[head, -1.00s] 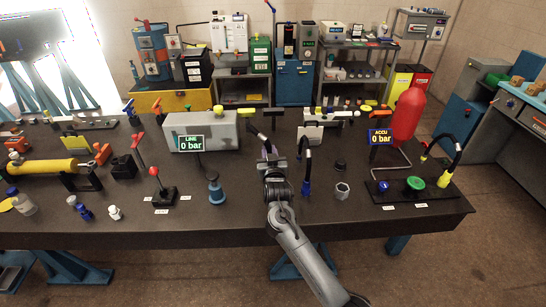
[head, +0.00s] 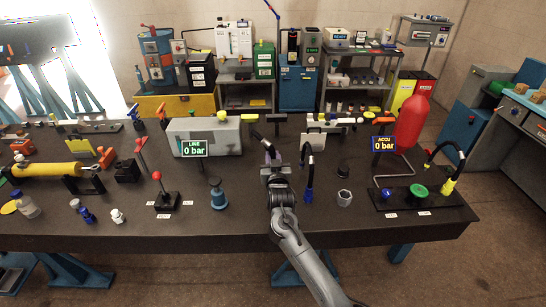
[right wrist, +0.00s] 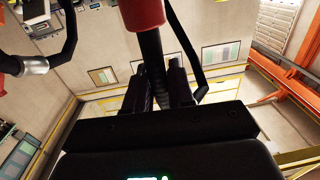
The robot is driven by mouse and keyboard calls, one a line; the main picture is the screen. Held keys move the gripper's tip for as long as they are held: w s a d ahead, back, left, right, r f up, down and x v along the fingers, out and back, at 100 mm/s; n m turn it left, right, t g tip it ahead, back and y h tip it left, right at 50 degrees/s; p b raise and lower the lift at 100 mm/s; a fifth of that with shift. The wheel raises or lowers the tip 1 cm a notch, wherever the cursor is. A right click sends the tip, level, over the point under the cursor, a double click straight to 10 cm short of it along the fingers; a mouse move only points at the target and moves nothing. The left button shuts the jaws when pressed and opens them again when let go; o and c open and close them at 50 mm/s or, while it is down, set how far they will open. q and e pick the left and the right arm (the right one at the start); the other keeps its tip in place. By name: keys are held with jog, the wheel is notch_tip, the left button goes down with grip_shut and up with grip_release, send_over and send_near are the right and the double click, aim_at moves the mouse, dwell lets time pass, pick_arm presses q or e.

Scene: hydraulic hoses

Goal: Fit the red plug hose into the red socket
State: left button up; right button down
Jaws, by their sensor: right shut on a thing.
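I cannot single out the red socket. My left gripper is not in view.
The grey LINE block (head: 203,138) stands left of the gripper. A black hose with a blue end (head: 308,194) stands close on its right. A blue cone-shaped fitting (head: 217,196) and a red-knobbed lever (head: 157,176) are at the left. The red cylinder (head: 411,122) stands at the right.

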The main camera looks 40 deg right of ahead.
jog(key=shift+f+b, duration=1.15)
jog(key=shift+f, duration=1.1)
jog(key=shift+p, duration=0.45)
dwell(0.4)
dwell(0.5)
